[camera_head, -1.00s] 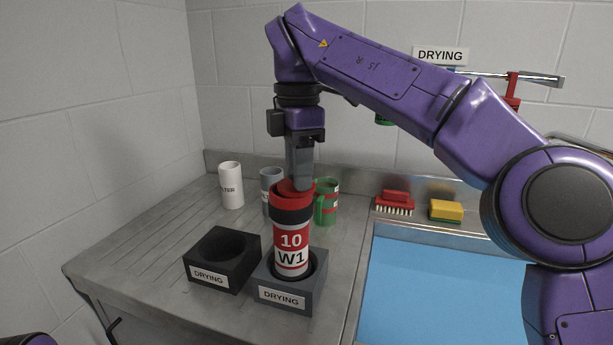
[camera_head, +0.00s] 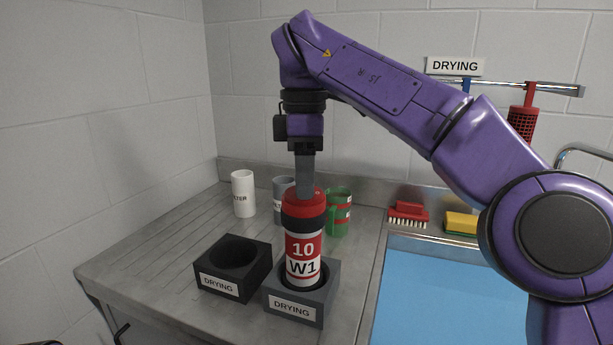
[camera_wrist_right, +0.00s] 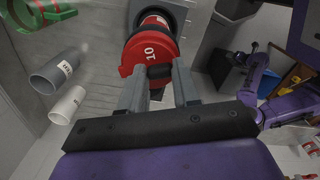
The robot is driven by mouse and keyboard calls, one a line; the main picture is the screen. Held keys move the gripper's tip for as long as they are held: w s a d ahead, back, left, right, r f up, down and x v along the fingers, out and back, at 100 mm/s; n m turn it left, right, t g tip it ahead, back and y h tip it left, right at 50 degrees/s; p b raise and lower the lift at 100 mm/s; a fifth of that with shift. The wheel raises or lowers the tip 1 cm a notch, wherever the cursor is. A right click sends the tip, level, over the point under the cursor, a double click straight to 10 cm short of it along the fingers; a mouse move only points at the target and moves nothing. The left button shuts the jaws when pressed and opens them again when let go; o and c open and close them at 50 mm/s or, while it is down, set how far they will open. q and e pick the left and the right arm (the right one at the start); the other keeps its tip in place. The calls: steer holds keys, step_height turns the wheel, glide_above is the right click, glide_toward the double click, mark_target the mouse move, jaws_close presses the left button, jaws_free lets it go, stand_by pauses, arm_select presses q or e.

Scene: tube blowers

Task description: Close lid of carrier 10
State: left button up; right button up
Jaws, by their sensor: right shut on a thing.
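Carrier 10 (camera_head: 303,250) is a white and red cylinder labelled "10" and "W1". It stands upright in the grey drying holder (camera_head: 292,306). Its red lid (camera_head: 300,207) lies across the top above a black band; whether it is fully seated I cannot tell. My right gripper (camera_head: 304,192) points down at the lid from above. In the right wrist view the fingers (camera_wrist_right: 159,85) are shut on the lid's dark tab, beside the red lid face (camera_wrist_right: 148,48) marked "10". My left gripper is not in view.
A black, empty drying holder (camera_head: 220,283) stands to the left. Behind are a white cup (camera_head: 243,195), a grey cup (camera_head: 281,203) and a green mug (camera_head: 340,212). A blue-bottomed sink (camera_head: 450,295), a red brush (camera_head: 408,213) and a yellow sponge (camera_head: 460,223) are at right.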

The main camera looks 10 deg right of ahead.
steer(key=o, duration=1.1)
steer(key=shift+f, duration=0.1)
steer(key=shift+c, duration=0.2)
step_height(320, 180, up, 10)
steer(key=p, duration=0.8)
steer(key=shift+r, duration=0.25)
steer(key=shift+w, duration=0.1)
steer(key=shift+d, duration=0.15)
